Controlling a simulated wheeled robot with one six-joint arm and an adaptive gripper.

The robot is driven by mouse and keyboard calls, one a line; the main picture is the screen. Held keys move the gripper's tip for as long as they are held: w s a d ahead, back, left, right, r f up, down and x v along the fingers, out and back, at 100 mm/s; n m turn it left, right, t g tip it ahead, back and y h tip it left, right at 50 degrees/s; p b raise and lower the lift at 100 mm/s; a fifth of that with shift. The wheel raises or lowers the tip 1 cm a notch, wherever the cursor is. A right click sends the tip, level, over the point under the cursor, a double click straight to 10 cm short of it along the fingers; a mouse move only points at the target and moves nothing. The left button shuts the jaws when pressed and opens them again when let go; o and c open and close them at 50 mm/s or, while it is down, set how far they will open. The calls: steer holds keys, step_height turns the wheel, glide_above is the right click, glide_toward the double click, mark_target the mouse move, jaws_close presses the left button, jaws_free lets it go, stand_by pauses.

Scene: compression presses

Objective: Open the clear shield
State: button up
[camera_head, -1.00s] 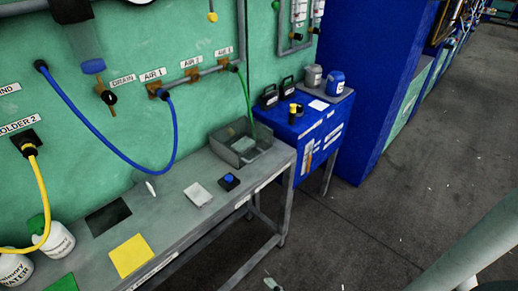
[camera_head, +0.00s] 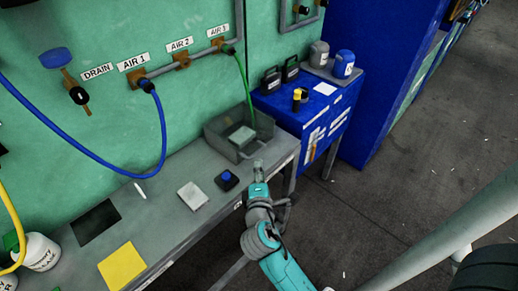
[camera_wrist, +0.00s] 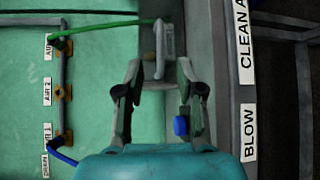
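A see-through grey box (camera_head: 214,143), which looks like the clear shield, stands at the far right end of the grey bench against the green wall. Its top looks open and a pale block (camera_head: 242,134) shows inside. I cannot tell which panel of it moves. The green hose (camera_head: 245,85) runs down into it. My gripper (camera_head: 258,166) is just in front of the box, over the bench's front edge. In the wrist view my gripper (camera_wrist: 159,72) has its two fingers apart with nothing between them, and part of the box (camera_wrist: 166,42) shows beyond the fingertips.
A blue button (camera_head: 228,177) and a white pad (camera_head: 193,196) lie on the bench left of my gripper. A blue cabinet (camera_head: 330,125) with jugs on top stands right of the bench. A blue hose (camera_head: 162,130) hangs on the wall.

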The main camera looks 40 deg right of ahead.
mark_target(259, 151)
steer(key=x, duration=0.9)
steer(key=shift+w+d+f, duration=0.1)
steer(key=shift+w+d, duration=0.15)
steer(key=shift+w, duration=0.05)
jaws_close()
